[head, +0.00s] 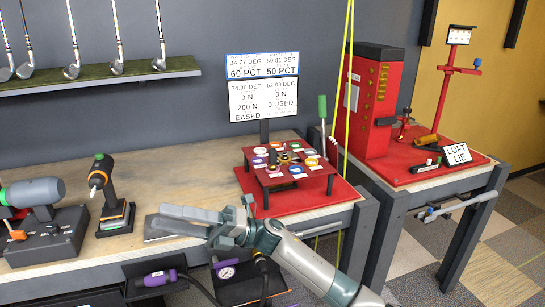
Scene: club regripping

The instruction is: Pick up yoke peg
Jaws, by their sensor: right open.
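I cannot pick out the yoke peg for certain in the head view. A red stand (290,178) with a ring of coloured discs on its top sits on a red base at the bench's right end. A green-handled upright tool (322,122) stands behind its right side. My right gripper (163,222) comes in from the lower right and points left, over the front edge of the bench. Its jaws are open, and I see nothing held between them. It is left of and nearer than the red stand. My left gripper is out of view.
The wooden bench (190,178) holds a dark upright tool (103,185) and a grey-green machine (35,192) at left. A display (263,92) stands behind the red stand. A red loft-lie machine (372,100) is on a second bench at right. Yellow cords (345,60) hang between.

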